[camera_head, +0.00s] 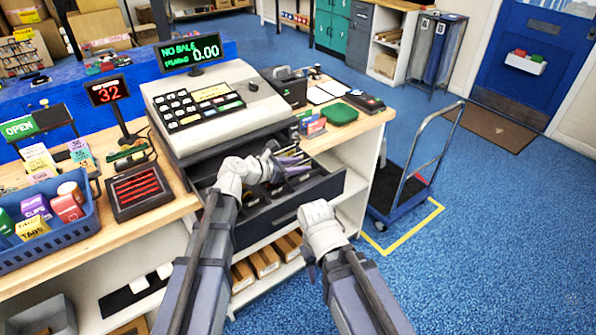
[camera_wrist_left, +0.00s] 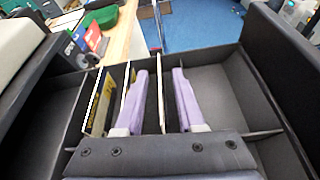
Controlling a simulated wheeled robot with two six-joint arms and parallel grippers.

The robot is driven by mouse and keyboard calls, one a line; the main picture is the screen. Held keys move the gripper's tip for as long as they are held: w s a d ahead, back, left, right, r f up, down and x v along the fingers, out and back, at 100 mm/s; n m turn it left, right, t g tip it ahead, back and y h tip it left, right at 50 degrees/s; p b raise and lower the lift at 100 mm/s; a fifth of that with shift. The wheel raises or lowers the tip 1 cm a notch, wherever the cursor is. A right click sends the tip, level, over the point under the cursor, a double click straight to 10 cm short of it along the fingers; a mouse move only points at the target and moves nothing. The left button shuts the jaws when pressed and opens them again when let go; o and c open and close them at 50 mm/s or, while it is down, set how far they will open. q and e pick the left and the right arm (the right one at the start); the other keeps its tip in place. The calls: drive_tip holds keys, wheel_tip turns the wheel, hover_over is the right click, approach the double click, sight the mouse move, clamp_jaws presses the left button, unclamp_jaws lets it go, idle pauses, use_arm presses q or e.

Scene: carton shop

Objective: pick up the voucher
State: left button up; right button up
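My left gripper (camera_head: 292,158) reaches into the open cash drawer (camera_head: 333,188) under the register. In the left wrist view its two purple fingers (camera_wrist_left: 160,85) stand apart, one on each side of a thin pale upright edge (camera_wrist_left: 159,100). I cannot tell whether that edge is a divider or a slip. A yellow, white and dark printed card (camera_wrist_left: 98,100) stands upright in a slot left of the fingers. It may be the voucher; I cannot tell. My right wrist (camera_head: 322,222) hangs in front of the drawer; its fingertips cannot be made out.
The cash register (camera_head: 212,108) stands behind the drawer. A blue basket (camera_head: 60,240) of small packets and a 32 display (camera_head: 108,92) are at left. A green pad (camera_head: 340,115) lies on the counter's right. A trolley (camera_head: 400,200) stands on the floor beside it.

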use_arm(q)
clamp_jaws()
idle(0.3)
drive_tip(key=shift+r, duration=0.15)
wheel_tip(320, 180, up, 10)
drive_tip(key=p, duration=1)
drive_tip(key=shift+a, duration=0.1)
idle(0.6)
